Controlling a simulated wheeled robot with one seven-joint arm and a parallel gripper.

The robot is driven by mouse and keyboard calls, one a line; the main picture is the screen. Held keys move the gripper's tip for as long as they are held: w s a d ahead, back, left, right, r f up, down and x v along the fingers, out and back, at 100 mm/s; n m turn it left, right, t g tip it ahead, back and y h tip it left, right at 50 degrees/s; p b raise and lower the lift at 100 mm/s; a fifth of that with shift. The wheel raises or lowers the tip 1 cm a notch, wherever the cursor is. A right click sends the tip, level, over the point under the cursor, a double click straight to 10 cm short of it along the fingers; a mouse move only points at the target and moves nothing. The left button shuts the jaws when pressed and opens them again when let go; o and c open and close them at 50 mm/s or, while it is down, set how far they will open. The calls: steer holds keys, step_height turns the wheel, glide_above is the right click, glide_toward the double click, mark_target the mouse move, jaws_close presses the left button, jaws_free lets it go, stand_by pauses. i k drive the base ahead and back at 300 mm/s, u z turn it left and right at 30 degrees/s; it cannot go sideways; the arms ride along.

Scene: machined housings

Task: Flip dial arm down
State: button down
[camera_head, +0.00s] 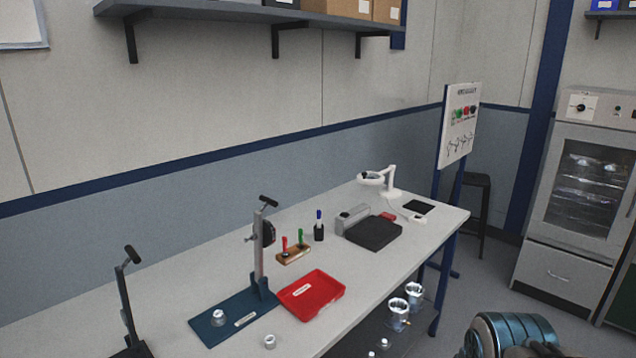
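A dial stand stands on the bench, with a blue base plate (214,335), an upright grey column (259,262) and a dark dial (268,233) at its upper right side. A short arm with a black grip (268,201) sticks up at the top of the column. A small metal part (218,317) sits on the base plate. Farther left, a dark post (126,300) carries another raised black grip (132,254); its base is cut off by the lower edge. I cannot tell which arm is the task's. The fingertips of my gripper are not visible.
A red tray (335,299) lies right of the stand. A wooden block (296,257) with coloured tools, a black cup (319,235), a dark flat device (374,236) and a white lamp (390,182) stand farther along. A loose metal part (269,341) lies near the front edge.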

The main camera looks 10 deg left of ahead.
mark_target(264, 236)
steer(key=u, duration=0.05)
steer(key=i, duration=0.6)
steer(key=u, duration=0.8)
steer(key=i, duration=0.45)
steer(key=u, duration=0.55)
